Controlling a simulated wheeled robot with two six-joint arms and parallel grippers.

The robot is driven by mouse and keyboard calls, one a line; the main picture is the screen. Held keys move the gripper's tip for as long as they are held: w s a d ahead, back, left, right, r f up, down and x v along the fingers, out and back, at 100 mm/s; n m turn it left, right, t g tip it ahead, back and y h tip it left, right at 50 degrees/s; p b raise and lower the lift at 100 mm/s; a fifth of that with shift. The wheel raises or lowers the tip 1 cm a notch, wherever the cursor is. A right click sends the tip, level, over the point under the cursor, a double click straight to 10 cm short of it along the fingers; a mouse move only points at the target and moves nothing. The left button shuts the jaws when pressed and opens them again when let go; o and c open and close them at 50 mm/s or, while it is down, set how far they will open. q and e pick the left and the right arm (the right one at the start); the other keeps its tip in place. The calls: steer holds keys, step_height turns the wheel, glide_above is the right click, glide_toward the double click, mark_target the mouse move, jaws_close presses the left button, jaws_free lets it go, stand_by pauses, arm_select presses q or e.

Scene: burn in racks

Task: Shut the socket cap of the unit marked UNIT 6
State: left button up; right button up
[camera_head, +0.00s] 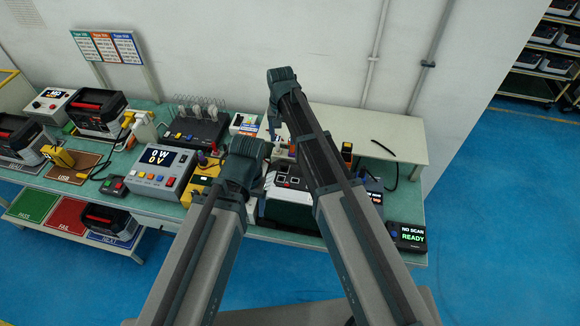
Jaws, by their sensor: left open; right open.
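A dark and light grey unit (286,207) stands on the bench between my two arms, with small sockets on its top. My arms hide part of it. Its marking and its socket cap cannot be made out, so I cannot tell if it is UNIT 6. My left gripper (245,158) is over the bench, just left of this unit, and is open. My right gripper (274,112) is higher in the picture, above the back of the bench near the wall, and is open. Neither visibly holds anything.
Two more units (98,114) (18,141) stand on the bench at left, another (108,221) on the lower shelf. A meter box (160,174) reads 0 W, 0 V. A scanner display (407,236) reads NO SCAN READY. The raised back shelf (400,137) is mostly clear, with a black cable.

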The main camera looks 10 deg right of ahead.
mark_target(283, 165)
step_height(283, 165, down, 14)
steer(key=b, duration=1.4)
